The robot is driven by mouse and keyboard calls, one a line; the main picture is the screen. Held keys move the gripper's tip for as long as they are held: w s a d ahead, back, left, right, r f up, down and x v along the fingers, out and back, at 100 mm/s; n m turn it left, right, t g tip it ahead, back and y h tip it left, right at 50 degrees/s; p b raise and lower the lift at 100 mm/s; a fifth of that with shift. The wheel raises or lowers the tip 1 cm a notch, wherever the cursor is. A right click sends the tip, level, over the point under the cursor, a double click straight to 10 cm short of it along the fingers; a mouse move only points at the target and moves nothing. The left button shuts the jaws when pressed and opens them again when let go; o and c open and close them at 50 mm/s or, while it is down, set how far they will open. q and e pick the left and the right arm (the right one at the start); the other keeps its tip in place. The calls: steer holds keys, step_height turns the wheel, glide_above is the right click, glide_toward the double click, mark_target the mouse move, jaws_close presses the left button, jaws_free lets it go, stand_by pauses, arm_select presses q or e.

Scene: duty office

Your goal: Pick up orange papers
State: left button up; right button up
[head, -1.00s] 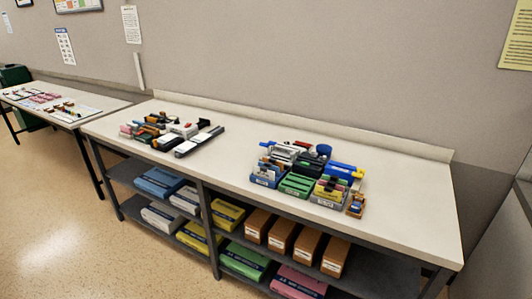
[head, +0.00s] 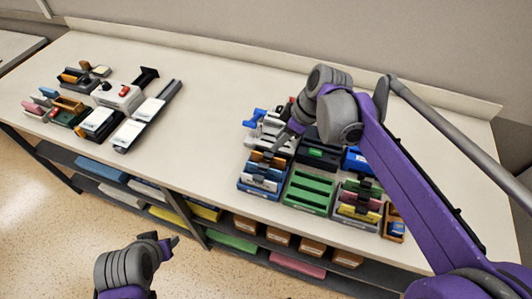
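An orange-yellow paper or card (head: 268,159) stands in a blue holder (head: 258,189) on the long table, behind a white one. My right gripper (head: 279,144) reaches down over the back of this holder. Its finger is close to the orange piece, but I cannot tell whether it touches. The wrist hides much of the gripper, so its opening is unclear. My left gripper (head: 168,242) is low in front of the table, over the floor, apart from any object. Its opening is also unclear.
A green tray (head: 308,191), a holder with coloured cards (head: 358,206) and a small orange item (head: 394,224) stand close by. Staplers and punches (head: 118,97) are at the left. The table middle (head: 205,110) is clear. Orange-brown boxes (head: 279,236) lie on the shelf below.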

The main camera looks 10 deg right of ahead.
mark_target(269, 154)
steer(key=f, duration=0.1)
steer(key=a+f, duration=0.1)
steer(key=f, duration=0.1)
steer(key=shift+s+a+f, duration=0.15)
steer(key=x, duration=0.5)
steer(key=shift+w, duration=0.25)
jaws_close()
